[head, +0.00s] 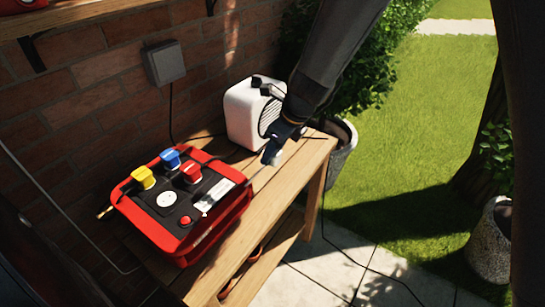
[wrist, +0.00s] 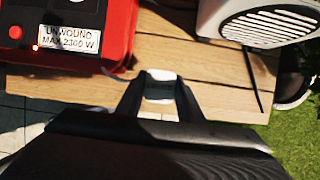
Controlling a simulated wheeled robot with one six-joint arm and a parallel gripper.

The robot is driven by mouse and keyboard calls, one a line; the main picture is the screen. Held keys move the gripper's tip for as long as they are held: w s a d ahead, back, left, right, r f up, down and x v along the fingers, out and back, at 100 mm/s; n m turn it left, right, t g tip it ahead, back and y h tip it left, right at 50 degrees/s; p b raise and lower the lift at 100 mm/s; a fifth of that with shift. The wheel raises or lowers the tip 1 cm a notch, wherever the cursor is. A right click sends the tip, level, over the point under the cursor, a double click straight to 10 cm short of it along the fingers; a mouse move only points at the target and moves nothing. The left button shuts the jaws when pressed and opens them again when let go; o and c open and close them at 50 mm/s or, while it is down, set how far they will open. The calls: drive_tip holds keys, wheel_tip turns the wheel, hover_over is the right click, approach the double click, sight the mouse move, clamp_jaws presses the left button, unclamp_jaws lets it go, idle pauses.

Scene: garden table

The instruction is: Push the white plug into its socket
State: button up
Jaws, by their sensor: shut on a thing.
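My gripper (head: 270,155) is above the bench to the right of the red power box, in front of the white fan heater. In the wrist view my gripper (wrist: 160,84) is shut on the white plug (wrist: 160,91), which sits between the fingertips. In the head view the white plug (head: 277,158) shows only partly behind the fingers. The red power box (head: 212,241) carries yellow, blue and red plugs. A round white socket (head: 168,198) on its dark top face is empty. The plug is apart from the box.
The white fan heater (head: 240,115) stands behind my gripper. The wooden bench (head: 258,205) is bare along its front. A grey wall box (head: 165,63) with a cable hangs on the brick wall. A planter (head: 343,145) stands beyond the bench's right end.

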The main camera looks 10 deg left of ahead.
idle(0.3)
drive_tip(key=d+f+n+g+h, duration=0.1)
drive_tip(key=d+f+n+g, duration=0.1)
drive_tip(key=d+f+n, duration=0.2)
drive_tip(key=s+d+f+n+g+h, duration=0.1)
drive_tip(key=d+f+n, duration=0.4)
drive_tip(key=d+n, duration=0.6)
drive_tip(key=s+d+f+n+g+h, duration=0.1)
drive_tip(key=d+n, duration=0.6)
drive_tip(key=d, duration=1)
wheel_tip(320, 180, down, 4)
drive_tip(key=shift+d+r+g+h, duration=0.25)
drive_tip(key=shift+g+h, duration=0.25)
drive_tip(key=shift+g, duration=0.6)
drive_tip(key=shift+a, duration=0.1)
